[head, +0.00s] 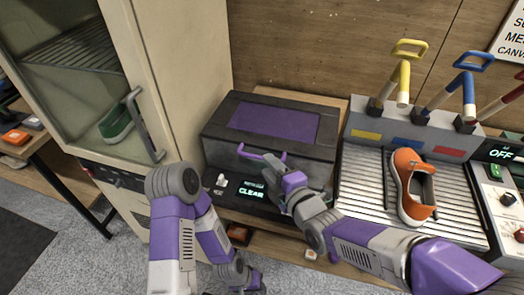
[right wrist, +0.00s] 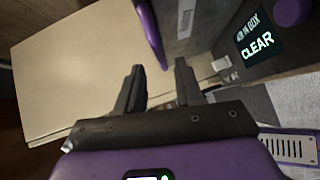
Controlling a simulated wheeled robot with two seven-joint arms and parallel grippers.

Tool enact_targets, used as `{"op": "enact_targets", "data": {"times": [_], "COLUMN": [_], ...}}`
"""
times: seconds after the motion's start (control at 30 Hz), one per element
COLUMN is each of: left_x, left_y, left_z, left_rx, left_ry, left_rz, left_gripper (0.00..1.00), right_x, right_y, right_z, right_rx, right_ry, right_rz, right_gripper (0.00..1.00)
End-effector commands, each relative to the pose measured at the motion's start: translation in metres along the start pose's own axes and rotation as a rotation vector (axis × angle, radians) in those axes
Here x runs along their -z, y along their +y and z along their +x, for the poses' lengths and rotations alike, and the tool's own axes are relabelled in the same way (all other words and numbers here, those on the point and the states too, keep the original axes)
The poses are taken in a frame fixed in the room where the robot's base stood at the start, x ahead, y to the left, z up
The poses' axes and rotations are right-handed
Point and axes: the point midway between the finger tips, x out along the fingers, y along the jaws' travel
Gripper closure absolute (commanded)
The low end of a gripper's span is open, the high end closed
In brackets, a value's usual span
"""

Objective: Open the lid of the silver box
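The box (head: 212,140) stands on the bench in the head view, dark grey with a purple panel (head: 275,122) on its shut lid. A purple handle (head: 248,153) sticks out at its front. My right gripper (head: 275,165) is at the front of the box, close to the handle. In the right wrist view its two fingers (right wrist: 158,82) are apart, and the purple handle (right wrist: 150,35) shows just beyond them. I cannot tell whether they touch it. My left gripper (head: 245,283) is low, below the bench front, mostly hidden; its fingers are not clear.
A panel reading CLEAR (head: 251,193) sits before the box. An orange sneaker (head: 412,187) lies on the ribbed rack (head: 360,190) at the right, with yellow, blue and red-handled tools behind.

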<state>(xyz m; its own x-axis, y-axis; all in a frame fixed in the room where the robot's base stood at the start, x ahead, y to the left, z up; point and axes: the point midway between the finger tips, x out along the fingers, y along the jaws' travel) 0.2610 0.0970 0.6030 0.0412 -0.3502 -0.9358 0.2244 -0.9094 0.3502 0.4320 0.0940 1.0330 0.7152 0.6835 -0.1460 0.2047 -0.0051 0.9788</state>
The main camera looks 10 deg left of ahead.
Motion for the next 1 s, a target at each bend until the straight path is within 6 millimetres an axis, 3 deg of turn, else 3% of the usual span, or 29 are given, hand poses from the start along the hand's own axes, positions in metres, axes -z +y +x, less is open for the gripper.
{"op": "enact_targets", "data": {"times": [0.33, 0.73, 0.77, 1.0], "left_x": [0.0, 0.0, 0.0, 0.0], "left_y": [-0.003, -0.003, -0.003, -0.003], "left_z": [0.006, 0.007, 0.007, 0.007], "left_rx": [0.0, 0.0, 0.0, 0.0], "left_ry": [0.0, 0.0, 0.0, 0.0], "left_rz": [-0.001, 0.0, 0.0, 0.0], "left_gripper": [0.62, 0.62, 0.62, 0.62], "right_x": [0.0, 0.0, 0.0, 0.0], "right_y": [-0.001, -0.001, -0.001, -0.002], "right_z": [0.05, 0.06, 0.06, 0.059], "right_rx": [0.001, 0.001, 0.001, 0.004], "right_ry": [0.0, 0.0, 0.0, 0.0], "right_rz": [0.0, 0.001, 0.001, 0.001], "right_gripper": [0.64, 0.64, 0.65, 1.0]}}
